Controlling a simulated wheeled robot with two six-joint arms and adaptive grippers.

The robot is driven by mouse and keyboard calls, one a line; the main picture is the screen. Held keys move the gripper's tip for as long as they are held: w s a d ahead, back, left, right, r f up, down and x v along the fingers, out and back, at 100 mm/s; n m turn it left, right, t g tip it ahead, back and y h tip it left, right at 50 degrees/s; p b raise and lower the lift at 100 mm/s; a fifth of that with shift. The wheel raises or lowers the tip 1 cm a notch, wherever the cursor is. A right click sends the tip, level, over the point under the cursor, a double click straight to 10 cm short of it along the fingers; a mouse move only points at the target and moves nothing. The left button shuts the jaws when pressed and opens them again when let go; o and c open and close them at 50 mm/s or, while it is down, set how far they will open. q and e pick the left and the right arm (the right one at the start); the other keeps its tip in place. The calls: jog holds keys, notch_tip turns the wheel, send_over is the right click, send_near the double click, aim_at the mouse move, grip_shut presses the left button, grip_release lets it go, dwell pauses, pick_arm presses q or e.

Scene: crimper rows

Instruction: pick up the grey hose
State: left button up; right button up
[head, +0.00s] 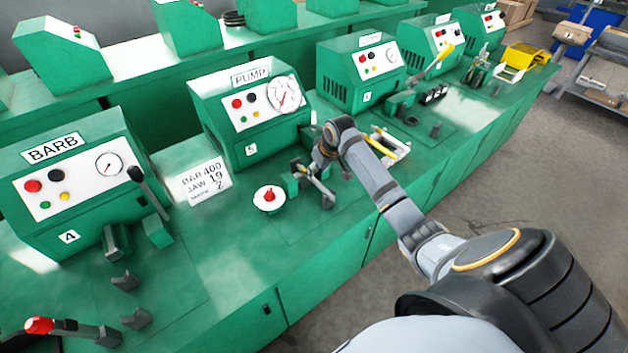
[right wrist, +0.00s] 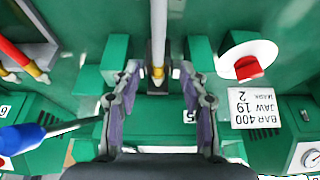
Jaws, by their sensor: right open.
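The grey hose (right wrist: 158,35) shows in the right wrist view as a pale tube with a brass end, coming down from the top edge into a dark holder between green blocks. My right gripper (right wrist: 159,85) is open, with one finger on each side of the hose's brass end and a gap on both sides. In the head view my right gripper (head: 318,184) is over the bench in front of the PUMP machine (head: 250,108). I cannot make out the grey hose in the head view. My left gripper is not in view.
A red hose (right wrist: 18,52) and a blue-handled tool (right wrist: 35,135) are at the left of the wrist view. A red knob on a white disc (head: 268,197) and a BAR 400 card (head: 204,181) are left of my gripper. The BARB machine (head: 70,170) stands further left.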

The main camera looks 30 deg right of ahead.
aim_at(315, 179)
jog(key=shift+p+x, duration=0.55)
jog(key=shift+x, duration=2.2)
jog(key=shift+s+d, duration=0.1)
jog(key=shift+s, duration=0.1)
jog(key=shift+f, duration=0.25)
grip_shut()
